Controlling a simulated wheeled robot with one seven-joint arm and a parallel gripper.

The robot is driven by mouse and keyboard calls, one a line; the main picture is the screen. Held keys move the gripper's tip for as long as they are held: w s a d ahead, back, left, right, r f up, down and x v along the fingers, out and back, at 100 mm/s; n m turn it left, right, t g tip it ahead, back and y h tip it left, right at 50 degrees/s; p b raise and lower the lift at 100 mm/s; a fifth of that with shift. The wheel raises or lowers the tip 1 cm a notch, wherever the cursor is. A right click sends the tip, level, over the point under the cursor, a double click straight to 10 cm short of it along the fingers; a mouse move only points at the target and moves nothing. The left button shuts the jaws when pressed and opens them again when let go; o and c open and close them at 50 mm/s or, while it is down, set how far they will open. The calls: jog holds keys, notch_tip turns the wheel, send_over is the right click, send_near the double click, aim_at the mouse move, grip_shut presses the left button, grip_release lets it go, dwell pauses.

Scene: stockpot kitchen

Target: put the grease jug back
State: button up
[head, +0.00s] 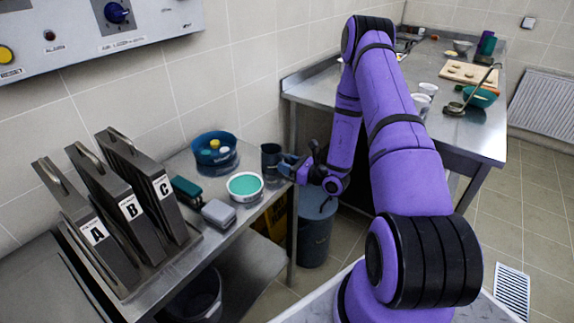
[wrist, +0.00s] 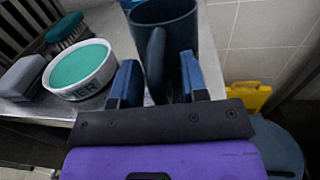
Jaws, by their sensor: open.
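The grease jug, a dark blue-grey jug (head: 271,160), stands upright at the right end of the steel side table (head: 224,229). In the wrist view the jug (wrist: 168,14) is straight ahead, cut off by the top edge, with its handle (wrist: 156,55) toward me. My gripper (head: 287,166) is beside the jug on its right. In the wrist view my gripper (wrist: 159,82) is open, with one blue finger on each side of the handle. I cannot tell whether either finger touches it.
Left of the jug are a white bowl with green contents (head: 245,186), a blue round container (head: 215,152), a grey box (head: 219,214) and a green brush (head: 187,191). Panels A, B and C (head: 128,207) stand further left. A blue-grey bin (head: 314,238) is below, near a yellow sign (wrist: 247,97).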

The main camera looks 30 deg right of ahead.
jog(key=v, duration=1.1)
jog(key=s+a+r+n+g+y, duration=0.3)
jog(key=a+r+n+g, duration=0.5)
jog(key=r, duration=0.4)
jog(key=s+a+r+n+g+y, duration=0.25)
jog(key=a+r+n+g, duration=0.45)
jog(key=a+r+n, duration=0.4)
jog(key=s+r+n+t+h, duration=0.4)
jog(key=s+r+n+h, duration=0.7)
jog(key=s+r, duration=0.6)
jog(key=shift+d+r+n+h, duration=0.2)
jog(key=shift+r+n+h, duration=0.15)
jog(key=shift+h, duration=0.8)
